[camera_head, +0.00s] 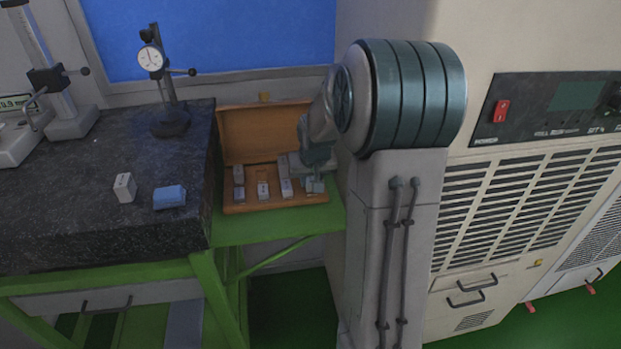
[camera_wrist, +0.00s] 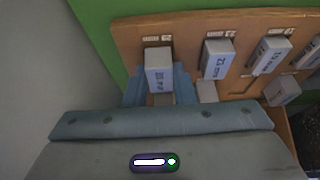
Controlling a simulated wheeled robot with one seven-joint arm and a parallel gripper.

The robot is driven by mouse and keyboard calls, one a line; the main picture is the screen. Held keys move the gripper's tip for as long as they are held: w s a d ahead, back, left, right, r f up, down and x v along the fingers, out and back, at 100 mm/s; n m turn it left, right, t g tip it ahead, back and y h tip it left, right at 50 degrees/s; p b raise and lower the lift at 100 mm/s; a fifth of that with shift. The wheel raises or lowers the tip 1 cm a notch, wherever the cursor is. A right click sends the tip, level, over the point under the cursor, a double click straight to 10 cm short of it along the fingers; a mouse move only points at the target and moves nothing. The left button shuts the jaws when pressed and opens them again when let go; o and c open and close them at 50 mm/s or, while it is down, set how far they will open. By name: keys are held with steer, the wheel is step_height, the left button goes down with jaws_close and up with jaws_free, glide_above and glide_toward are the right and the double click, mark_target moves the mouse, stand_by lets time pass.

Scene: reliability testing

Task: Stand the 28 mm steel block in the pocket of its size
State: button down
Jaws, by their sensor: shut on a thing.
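My gripper (camera_head: 315,185) is over the right end of an open wooden case (camera_head: 232,150). In the wrist view, the blue-grey fingers (camera_wrist: 158,88) are shut on the steel block (camera_wrist: 158,60), one finger on each side. The block is a pale grey box with dark print too small to read surely. It stands about upright at the end of the row, just in front of a small label on the case's edge. Its lower end is hidden by my gripper, so I cannot tell whether it is seated in a pocket.
More marked steel blocks stand in the row beside it, the nearest (camera_wrist: 217,60) close to one finger. Smaller blocks (camera_wrist: 207,92) lie behind. On the granite plate (camera_head: 60,220) are a pale block (camera_head: 124,187), a blue block (camera_head: 169,197) and a dial gauge stand (camera_head: 170,122).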

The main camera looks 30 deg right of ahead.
steer(key=shift+f, duration=0.25)
steer(key=c, duration=1.1)
jaws_free()
steer(key=shift+r, duration=0.1)
steer(key=b+v, duration=0.1)
steer(key=v, duration=1.2)
steer(key=shift+s+r, duration=0.2)
steer(key=shift+r, duration=0.05)
